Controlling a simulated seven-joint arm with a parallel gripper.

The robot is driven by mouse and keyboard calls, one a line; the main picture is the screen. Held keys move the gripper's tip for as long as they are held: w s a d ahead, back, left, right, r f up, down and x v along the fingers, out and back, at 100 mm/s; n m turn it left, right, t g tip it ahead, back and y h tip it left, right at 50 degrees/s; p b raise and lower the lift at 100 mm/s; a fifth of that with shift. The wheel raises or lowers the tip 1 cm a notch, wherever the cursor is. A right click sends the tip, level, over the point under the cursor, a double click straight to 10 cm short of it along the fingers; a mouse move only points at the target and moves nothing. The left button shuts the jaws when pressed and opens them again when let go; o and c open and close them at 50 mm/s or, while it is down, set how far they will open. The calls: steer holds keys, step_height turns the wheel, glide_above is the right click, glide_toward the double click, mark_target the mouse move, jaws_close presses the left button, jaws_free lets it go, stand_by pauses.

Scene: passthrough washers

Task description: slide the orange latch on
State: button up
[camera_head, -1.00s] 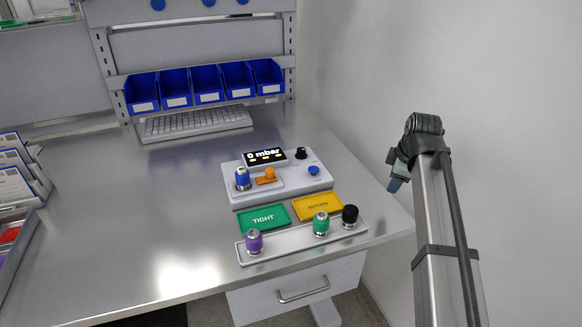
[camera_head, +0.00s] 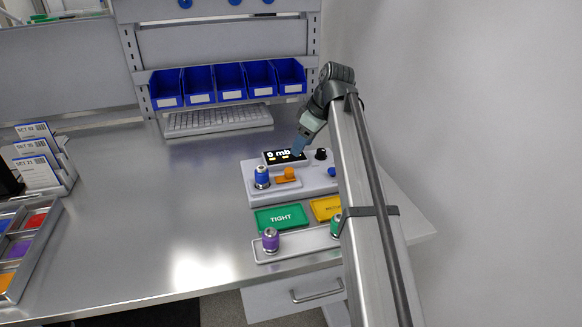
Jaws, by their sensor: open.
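The orange latch (camera_head: 288,175) sits on the top of a light grey test device (camera_head: 262,193), just right of a blue-topped fitting (camera_head: 261,177). My arm covers the right part of the device.
A green TIGHT plate (camera_head: 281,218) and a partly hidden yellow plate (camera_head: 325,208) lie in front of the device. A tray (camera_head: 292,250) holds purple (camera_head: 271,240) and green (camera_head: 336,226) fittings. Blue bins (camera_head: 230,80) and a keyboard (camera_head: 218,120) stand behind. The table's left middle is clear.

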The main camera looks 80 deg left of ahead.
mark_target(289, 169)
steer(key=x, duration=1)
steer(key=shift+a+f, duration=0.1)
steer(key=shift+f, duration=0.15)
jaws_close()
steer(key=shift+s, duration=0.1)
